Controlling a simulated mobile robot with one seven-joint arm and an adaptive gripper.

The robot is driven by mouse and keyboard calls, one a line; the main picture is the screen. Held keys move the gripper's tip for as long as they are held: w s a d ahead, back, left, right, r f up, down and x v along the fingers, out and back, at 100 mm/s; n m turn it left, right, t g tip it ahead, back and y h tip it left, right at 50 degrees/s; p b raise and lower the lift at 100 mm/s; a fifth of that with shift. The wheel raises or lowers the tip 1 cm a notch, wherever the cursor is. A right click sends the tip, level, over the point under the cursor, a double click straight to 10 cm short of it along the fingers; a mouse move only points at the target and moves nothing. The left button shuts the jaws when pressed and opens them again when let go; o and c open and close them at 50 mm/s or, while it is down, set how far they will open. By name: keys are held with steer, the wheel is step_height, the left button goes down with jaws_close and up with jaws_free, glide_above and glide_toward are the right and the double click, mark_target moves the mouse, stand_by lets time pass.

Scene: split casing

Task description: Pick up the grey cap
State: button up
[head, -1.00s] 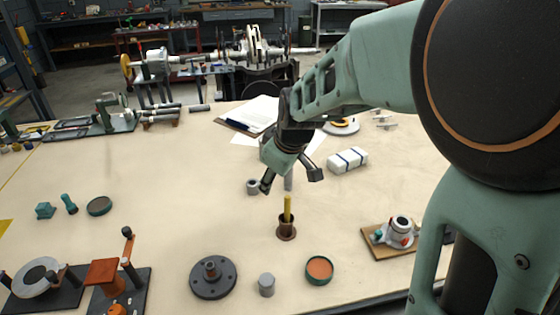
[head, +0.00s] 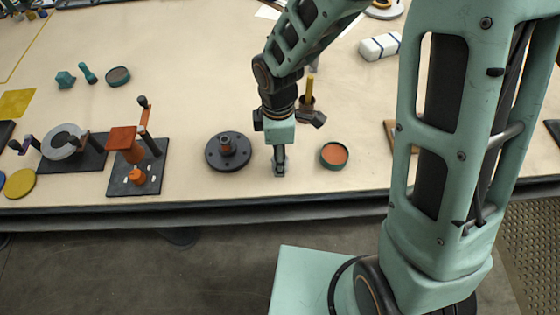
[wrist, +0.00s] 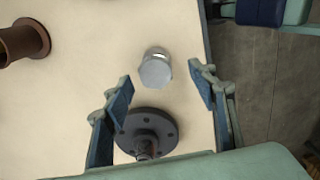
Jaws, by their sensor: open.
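The grey cap (wrist: 155,72) is a small grey piece with a hexagonal top, seen from above in the wrist view. It stands on the table close to a dark round flange. My gripper (wrist: 161,77) is open and empty, its two fingers spread to the left and right of the cap in the picture. The wrist view does not settle how far above the cap the fingertips are. In the head view my gripper (head: 279,166) points down near the table's front edge and hides the cap.
The dark flange (head: 228,151) with a raised hub stands left of my gripper. A round orange-filled dish (head: 334,155) is to the right. A brown flanged bushing (wrist: 24,42) shows at the wrist view's upper left. The table's front edge (head: 200,203) is near.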

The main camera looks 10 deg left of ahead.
steer(key=f, duration=0.4)
steer(key=shift+w+d+f, duration=0.1)
steer(key=shift+w+f, duration=0.2)
steer(key=shift+f, duration=0.1)
jaws_close()
